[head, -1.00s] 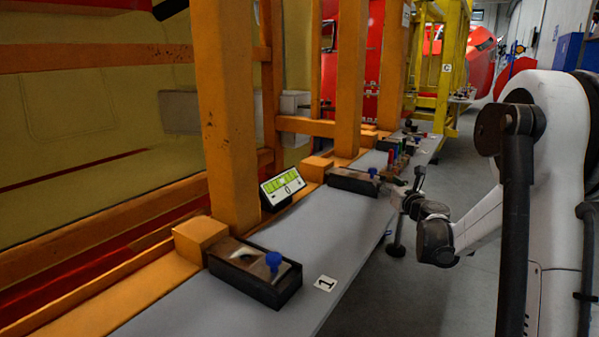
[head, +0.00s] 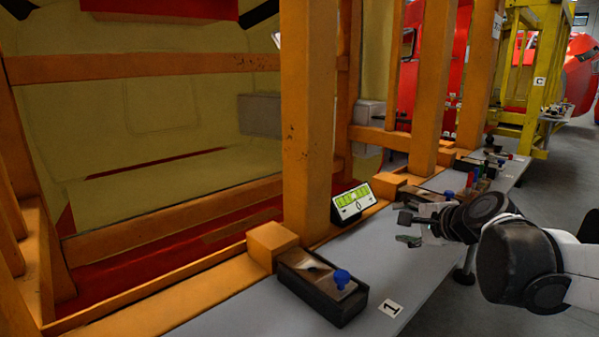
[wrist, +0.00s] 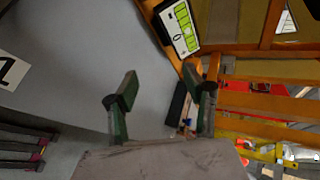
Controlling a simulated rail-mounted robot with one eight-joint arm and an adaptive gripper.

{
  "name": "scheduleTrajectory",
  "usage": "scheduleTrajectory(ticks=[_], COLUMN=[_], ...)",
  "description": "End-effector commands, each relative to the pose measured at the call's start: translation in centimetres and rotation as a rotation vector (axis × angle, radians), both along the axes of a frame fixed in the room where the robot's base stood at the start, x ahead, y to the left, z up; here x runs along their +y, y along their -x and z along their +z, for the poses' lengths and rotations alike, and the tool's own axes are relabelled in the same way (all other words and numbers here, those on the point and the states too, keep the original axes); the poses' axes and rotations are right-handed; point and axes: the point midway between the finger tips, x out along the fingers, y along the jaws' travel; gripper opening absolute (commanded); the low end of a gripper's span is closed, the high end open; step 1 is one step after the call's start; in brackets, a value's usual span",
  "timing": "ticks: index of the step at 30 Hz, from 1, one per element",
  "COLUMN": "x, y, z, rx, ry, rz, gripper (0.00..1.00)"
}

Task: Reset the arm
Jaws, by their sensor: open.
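My gripper (head: 408,229) is over the grey shelf (head: 385,285) along the orange frame, to the right of a small display with green bars (head: 351,201). Its two fingers are spread and nothing is between them. In the wrist view my gripper (wrist: 162,90) shows both fingers apart, with bare grey shelf and part of a dark box behind them. The display (wrist: 177,28) shows at the top of that view. My arm reaches in from the right in the head view.
A dark box with a blue knob (head: 322,288) sits on the near shelf beside a label "1" (head: 391,307). Another blue-knobbed box (head: 425,199) is behind my gripper. Orange posts (head: 309,120) stand along the shelf's left side. Open floor (head: 545,200) lies to the right.

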Motion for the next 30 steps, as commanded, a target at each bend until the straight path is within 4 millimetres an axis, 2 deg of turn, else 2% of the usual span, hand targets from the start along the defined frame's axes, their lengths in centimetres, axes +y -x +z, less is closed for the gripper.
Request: scheduleTrajectory(ticks=[1,3,9,18,24,30], x=[1.1,2.1,4.1,4.5,3.7,3.3], y=[1.8,4.0,10.6,20.0,23.7,24.8], z=[0.0,-0.3,-1.6,-4.4,-5.7,-6.2], rx=[0.009,0.022,0.058,0.113,0.141,0.153], ry=[0.080,0.196,0.524,0.986,1.188,1.252], rz=[0.049,0.119,0.327,0.647,0.796,0.845], gripper=[0.46,0.46,0.46,0.46,0.46,0.46])
